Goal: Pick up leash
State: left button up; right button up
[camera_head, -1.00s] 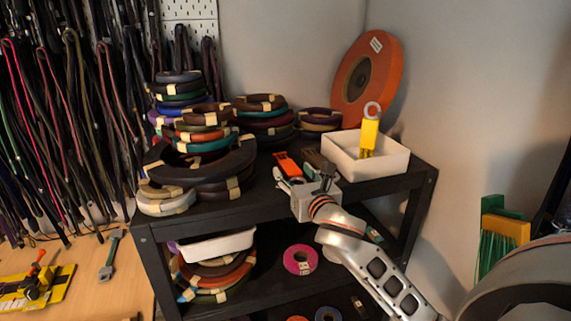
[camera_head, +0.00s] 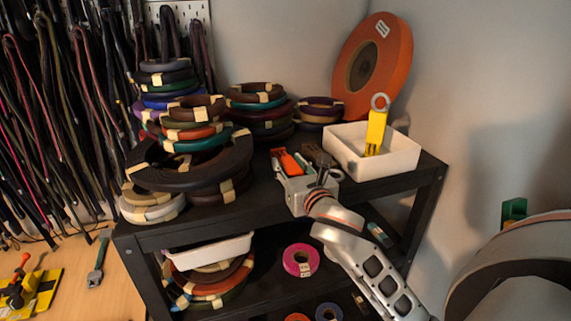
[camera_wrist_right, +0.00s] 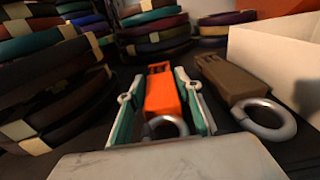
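An orange clip-like piece (camera_head: 291,163) with a metal ring lies on the black shelf's top. It also shows in the right wrist view (camera_wrist_right: 161,97), its ring toward me. I cannot tell whether it is part of a leash. My right gripper (camera_wrist_right: 160,84) is open, with one teal-and-white finger on each side of the orange piece. In the head view the right gripper (camera_head: 295,168) is low over the shelf top and partly hides the piece. Many dark leash-like cords (camera_head: 60,120) hang on the wall at left. My left gripper is not in view.
A brown clip with a ring (camera_wrist_right: 231,83) lies just right of the right gripper. A white bin (camera_head: 388,158) holds a yellow ringed clip (camera_head: 376,130). Stacked coils (camera_head: 190,165) stand close on the left. A large orange disc (camera_head: 374,65) leans at the back.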

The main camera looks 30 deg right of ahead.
aim_at(289, 164)
jog(key=c, duration=0.6)
notch_tip(289, 164, up, 20)
jog(key=shift+a, duration=0.1)
dwell(0.4)
